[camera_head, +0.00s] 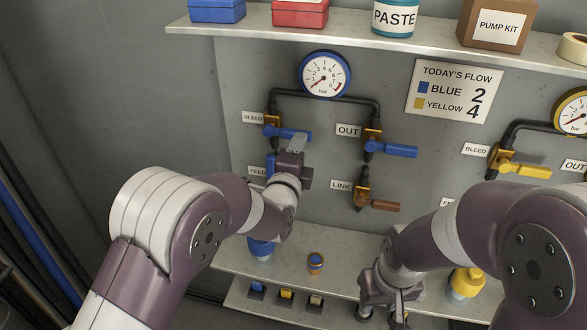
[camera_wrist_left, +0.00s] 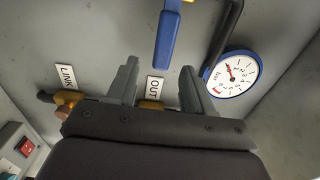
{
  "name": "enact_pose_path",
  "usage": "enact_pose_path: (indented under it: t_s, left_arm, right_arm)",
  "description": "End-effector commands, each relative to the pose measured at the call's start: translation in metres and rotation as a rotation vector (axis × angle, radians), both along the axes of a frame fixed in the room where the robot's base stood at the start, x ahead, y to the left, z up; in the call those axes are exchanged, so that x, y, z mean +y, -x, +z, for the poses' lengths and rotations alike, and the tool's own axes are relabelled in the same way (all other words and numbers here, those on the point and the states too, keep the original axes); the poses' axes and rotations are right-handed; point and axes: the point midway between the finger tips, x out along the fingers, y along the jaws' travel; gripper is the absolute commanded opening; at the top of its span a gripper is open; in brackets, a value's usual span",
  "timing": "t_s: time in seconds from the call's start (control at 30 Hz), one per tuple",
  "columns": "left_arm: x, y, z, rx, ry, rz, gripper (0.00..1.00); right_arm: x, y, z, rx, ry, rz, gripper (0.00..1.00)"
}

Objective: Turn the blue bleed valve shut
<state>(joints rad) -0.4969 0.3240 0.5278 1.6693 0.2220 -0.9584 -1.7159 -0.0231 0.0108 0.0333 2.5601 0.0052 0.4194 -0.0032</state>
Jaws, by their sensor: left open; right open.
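The blue bleed valve has a brass body below the left end of the dark pipe, beside a BLEED label. Its blue handle (camera_head: 290,133) points right, across the pipe's vertical run. My right gripper (camera_head: 397,314) is open, low over the bottom shelf, away from the valve.
The blue-rimmed gauge (camera_head: 325,75) is above. The blue OUT handle (camera_head: 390,148) is close at right, with the LINK handle (camera_head: 385,206) below it. The FEED handle (camera_head: 270,165) is just under the bleed valve. A yellow bleed handle (camera_head: 523,168) is at far right.

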Motion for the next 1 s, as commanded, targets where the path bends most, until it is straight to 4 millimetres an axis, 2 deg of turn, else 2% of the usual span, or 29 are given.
enact_pose_path:
  t_s: [0.1,0.3,0.77,0.87,0.93,0.97,1.0]
  left_arm:
    - [0.009,0.030,-0.002,0.001,0.000,-0.002,0.51]
    - [0.018,0.060,-0.002,0.002,-0.002,-0.002,0.51]
    - [0.020,0.065,-0.001,0.002,-0.002,-0.001,0.51]
    - [0.020,0.065,-0.003,0.027,0.047,-0.002,0.51]
    - [0.017,0.068,-0.023,0.166,0.159,-0.008,0.51]
    - [0.017,0.074,-0.042,0.278,0.222,-0.005,0.51]
    - [0.017,0.088,-0.070,0.461,0.315,0.016,0.51]
  right_arm:
    - [0.000,0.000,-0.008,0.000,0.000,0.000,0.43]
    - [0.000,0.000,-0.012,0.000,0.000,0.000,0.43]
    - [0.000,0.000,-0.012,0.000,0.000,0.000,0.43]
    - [0.000,0.000,-0.012,0.000,0.000,0.000,0.43]
    - [0.000,0.000,-0.012,0.000,0.000,0.000,0.43]
    - [0.000,0.000,-0.012,0.000,0.000,0.000,0.43]
    - [0.000,0.000,-0.012,0.000,0.000,0.000,0.43]
